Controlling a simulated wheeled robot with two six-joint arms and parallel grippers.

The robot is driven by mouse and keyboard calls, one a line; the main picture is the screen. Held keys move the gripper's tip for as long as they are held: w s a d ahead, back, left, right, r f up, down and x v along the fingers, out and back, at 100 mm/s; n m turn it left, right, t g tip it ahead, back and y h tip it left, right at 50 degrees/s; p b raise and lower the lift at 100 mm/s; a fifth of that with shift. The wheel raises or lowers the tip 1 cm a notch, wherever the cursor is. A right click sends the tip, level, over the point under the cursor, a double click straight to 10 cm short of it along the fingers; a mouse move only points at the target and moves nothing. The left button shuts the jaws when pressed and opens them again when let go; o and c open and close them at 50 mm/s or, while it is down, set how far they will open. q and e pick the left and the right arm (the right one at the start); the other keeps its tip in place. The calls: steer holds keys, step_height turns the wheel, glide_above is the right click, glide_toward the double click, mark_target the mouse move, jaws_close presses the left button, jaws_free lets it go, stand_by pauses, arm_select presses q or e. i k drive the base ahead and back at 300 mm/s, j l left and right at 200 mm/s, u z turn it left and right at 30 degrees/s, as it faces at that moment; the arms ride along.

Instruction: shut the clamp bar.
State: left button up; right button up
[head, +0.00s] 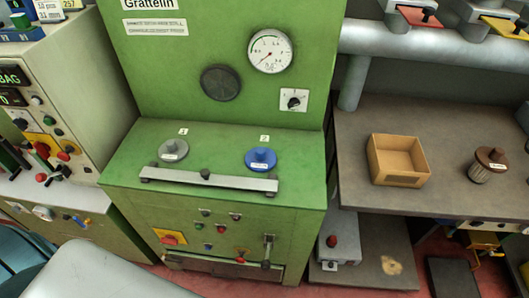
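The clamp bar (230,181) is a long pale grey bar near the front edge of the green machine's top (215,135). It has a black knob (205,173) near its middle and dark mounts at both ends. It lies in front of two round lidded pieces, a grey one (173,150) on the left and a blue one (260,159) on the right, and covers neither. I cannot tell whether the bar is latched. Neither of my grippers is in view.
The machine's back panel carries a dial gauge (270,51). Its front has a red knob on a yellow plate (170,238) and a lever (268,249). A brown shelf on the right holds an open cardboard box (399,160) and a brown-lidded jar (488,164).

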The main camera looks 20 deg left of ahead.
mark_target(204, 177)
steer(key=u, duration=1.2)
